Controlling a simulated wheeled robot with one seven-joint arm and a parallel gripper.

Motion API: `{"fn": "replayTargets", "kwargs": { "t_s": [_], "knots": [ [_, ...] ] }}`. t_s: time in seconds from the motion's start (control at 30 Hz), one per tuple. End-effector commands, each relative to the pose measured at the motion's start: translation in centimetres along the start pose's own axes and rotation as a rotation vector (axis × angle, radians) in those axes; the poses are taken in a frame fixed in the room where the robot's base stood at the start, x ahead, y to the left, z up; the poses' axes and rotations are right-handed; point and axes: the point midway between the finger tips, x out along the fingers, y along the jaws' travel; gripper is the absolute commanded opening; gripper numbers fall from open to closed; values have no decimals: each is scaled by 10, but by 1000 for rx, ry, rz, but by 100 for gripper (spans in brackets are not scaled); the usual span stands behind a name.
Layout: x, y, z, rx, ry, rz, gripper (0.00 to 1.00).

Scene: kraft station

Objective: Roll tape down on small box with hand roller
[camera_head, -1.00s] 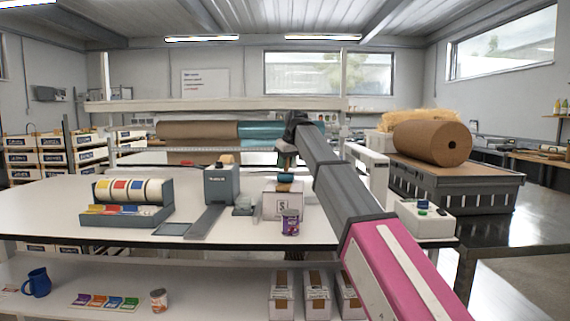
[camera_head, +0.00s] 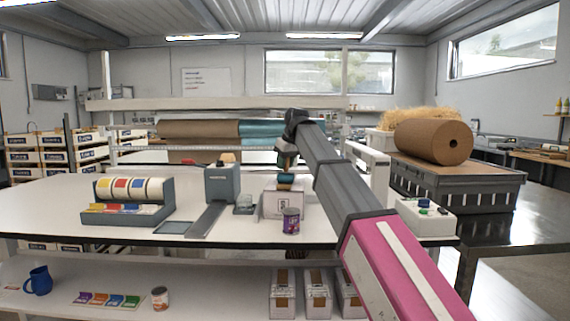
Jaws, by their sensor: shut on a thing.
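The small white box (camera_head: 270,205) stands on the white worktop, with a printed mark on its front face. My gripper (camera_head: 287,164) is above the box, pointing down. It is shut on the hand roller (camera_head: 286,179), whose teal part shows at the box's top. The roller seems to touch the top, but contact is hard to tell. The tape on the box is too small to make out, and the fingers are partly hidden by my arm.
A purple can (camera_head: 291,222) stands close in front of the box. A grey tape dispenser (camera_head: 222,184) and a label rack (camera_head: 127,202) are to the left. A white control box (camera_head: 426,218) is at the right. Bare worktop (camera_head: 50,205) lies at far left.

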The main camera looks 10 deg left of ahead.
Motion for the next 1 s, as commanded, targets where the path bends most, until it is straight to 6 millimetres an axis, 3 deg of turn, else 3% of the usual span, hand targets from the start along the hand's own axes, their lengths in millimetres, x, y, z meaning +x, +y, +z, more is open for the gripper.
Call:
{"fn": "replayTargets", "kwargs": {
  "t_s": [1.0],
  "knots": [
    [-9,-28,28,1,-1,0,13]
  ]
}}
